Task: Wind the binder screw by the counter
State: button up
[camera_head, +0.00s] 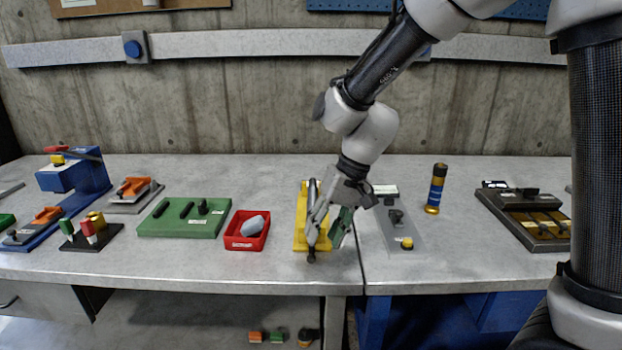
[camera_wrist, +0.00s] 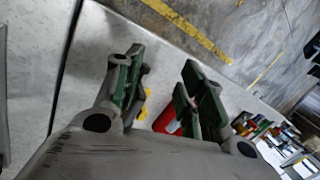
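A yellow fixture (camera_head: 299,233) stands on the workbench below my gripper. A dark rod with a rounded end (camera_head: 311,256) shows at its front; it may be the binder screw, but my gripper hides much of it. My gripper (camera_head: 328,236) points down beside the fixture's right side, its fingers apart. In the wrist view my gripper (camera_wrist: 160,80) has its two green-padded fingers wide apart with nothing held between them. A bit of yellow shows behind the fingers. I cannot make out a counter readout.
A red tray (camera_head: 238,242) with a grey piece and a green board (camera_head: 165,226) lie left. A grey plate (camera_head: 404,219) with a yellow knob lies close right. A blue-and-gold cylinder (camera_head: 435,190) stands farther right. A dark box (camera_head: 545,237) sits beyond. The bench front is mostly clear.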

jog(key=w+d+r+m+t+y, duration=0.1)
jog(key=w+d+r+m+y, duration=0.15)
jog(key=d, duration=0.25)
jog(key=shift+h, duration=0.45)
jog(key=x, duration=1.2)
jog(key=shift+w+f, duration=0.1)
jog(key=shift+f, duration=0.15)
jog(key=shift+d+r+n+h, duration=0.1)
jog(key=shift+n+h, duration=0.15)
jog(key=shift+h, duration=0.25)
jog(key=h, duration=0.1)
jog(key=r+h, duration=0.1)
jog(key=h, duration=0.1)
jog(key=shift+d, duration=0.15)
notch_tip(320, 180, up, 8)
jog(key=d, duration=0.1)
jog(key=w+a+r+m+t+y, duration=0.1)
jog(key=w+a+r+t, duration=0.1)
jog(key=w+t, duration=0.4)
jog(key=w+a+r+m+t+y, duration=0.1)
jog(key=w+a+r+t, duration=0.1)
jog(key=w+t, duration=0.4)
jog(key=shift+w+m+y, duration=0.3)
jog(key=shift+w, duration=0.15)
